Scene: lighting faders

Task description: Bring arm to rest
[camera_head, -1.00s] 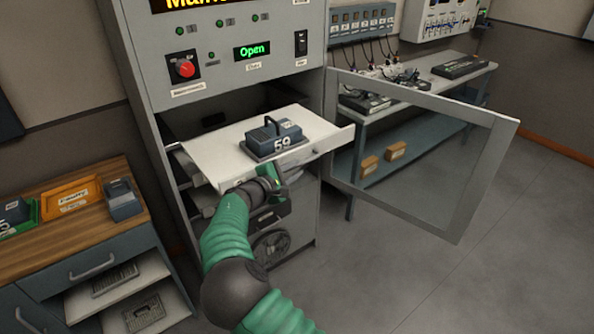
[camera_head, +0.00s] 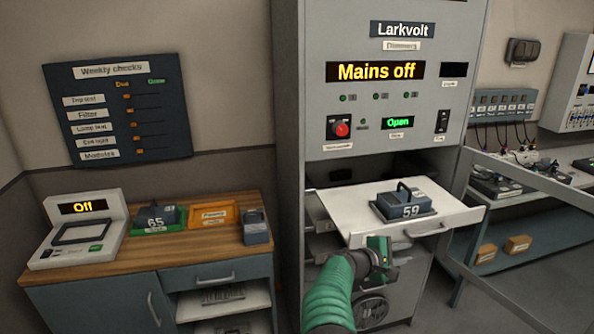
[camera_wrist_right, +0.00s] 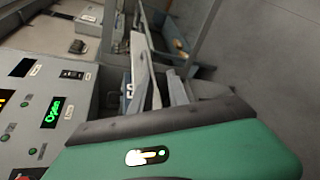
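My right arm (camera_head: 330,292), green with a dark wrist, reaches up from the bottom in the head view. Its gripper (camera_head: 382,256) is just below and in front of the left front part of a pulled-out white drawer (camera_head: 345,213). I cannot tell whether it touches the drawer, or whether its fingers are open or shut. The module marked 59 (camera_head: 404,204) sits on the drawer, handle up, apart from the gripper. My left gripper is not in view.
The grey cabinet (camera_head: 385,30) shows "Mains off" and "Open". Its glass door (camera_head: 530,190) stands open at right. At left, a wooden-topped bench (camera_head: 190,245) holds a tester reading "Off" (camera_head: 75,240), module 65 (camera_head: 158,218) and an orange tray (camera_head: 213,214). Grey floor is free in front.

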